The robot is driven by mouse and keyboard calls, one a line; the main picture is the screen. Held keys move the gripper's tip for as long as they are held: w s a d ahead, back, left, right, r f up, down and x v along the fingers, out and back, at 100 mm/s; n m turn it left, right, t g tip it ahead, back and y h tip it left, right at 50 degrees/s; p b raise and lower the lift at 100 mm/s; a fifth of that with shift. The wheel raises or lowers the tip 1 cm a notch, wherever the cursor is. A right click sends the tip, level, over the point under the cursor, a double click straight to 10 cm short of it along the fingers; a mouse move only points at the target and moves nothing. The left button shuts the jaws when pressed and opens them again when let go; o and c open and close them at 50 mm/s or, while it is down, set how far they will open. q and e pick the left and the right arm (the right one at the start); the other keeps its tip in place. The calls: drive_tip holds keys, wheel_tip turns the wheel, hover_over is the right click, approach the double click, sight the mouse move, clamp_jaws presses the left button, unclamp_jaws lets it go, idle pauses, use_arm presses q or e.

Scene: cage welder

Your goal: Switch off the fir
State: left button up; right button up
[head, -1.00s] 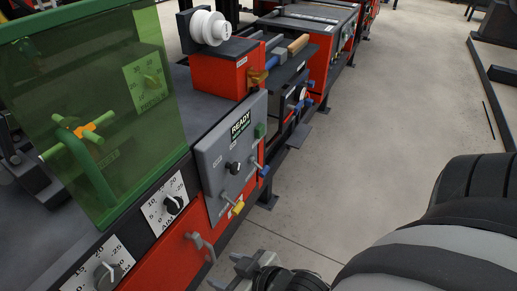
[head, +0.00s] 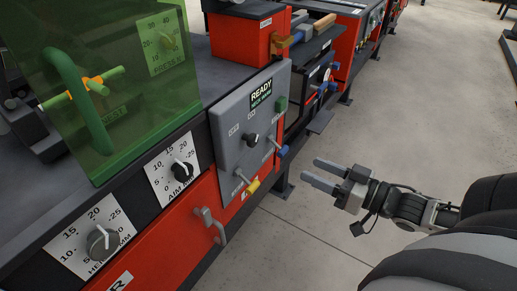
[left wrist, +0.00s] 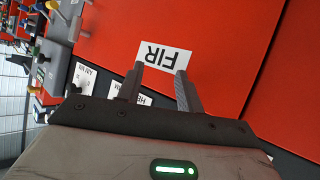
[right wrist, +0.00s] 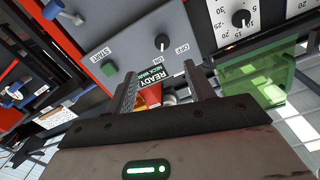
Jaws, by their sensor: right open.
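The grey control panel (head: 228,152) on the red machine carries a black rotary knob (head: 252,139) with OFF and ON labels. My right gripper (head: 315,172) is open and empty, in the air to the right of the panel. My left gripper (left wrist: 158,88) is open and empty, facing the FIR label; the head view does not show it.
The panel also has a READY sign (head: 261,95), a green button (head: 281,104), a yellow-tipped lever (head: 252,186) and a blue-tipped lever (head: 282,151). A grey handle (head: 210,224) sticks out below. A green transparent guard (head: 105,90) stands above.

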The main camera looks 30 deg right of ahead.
sight(255, 142)
drive_tip(key=b+x, duration=0.1)
drive_tip(key=x, duration=0.4)
drive_tip(key=b+x, duration=0.1)
drive_tip(key=x, duration=0.4)
drive_tip(key=b+x, duration=0.2)
drive_tip(key=x, duration=0.4)
drive_tip(key=shift+r, duration=0.35)
use_arm(q)
wheel_tip(255, 142, down, 7)
drive_tip(key=d+g, duration=0.1)
drive_tip(key=shift+w+d+r, duration=0.15)
drive_tip(key=shift+w+d, duration=0.05)
drive_tip(key=shift+w, duration=0.05)
use_arm(e)
drive_tip(key=shift+s, duration=0.1)
use_arm(q)
drive_tip(key=shift+r, duration=0.2)
use_arm(e)
drive_tip(key=c, duration=1)
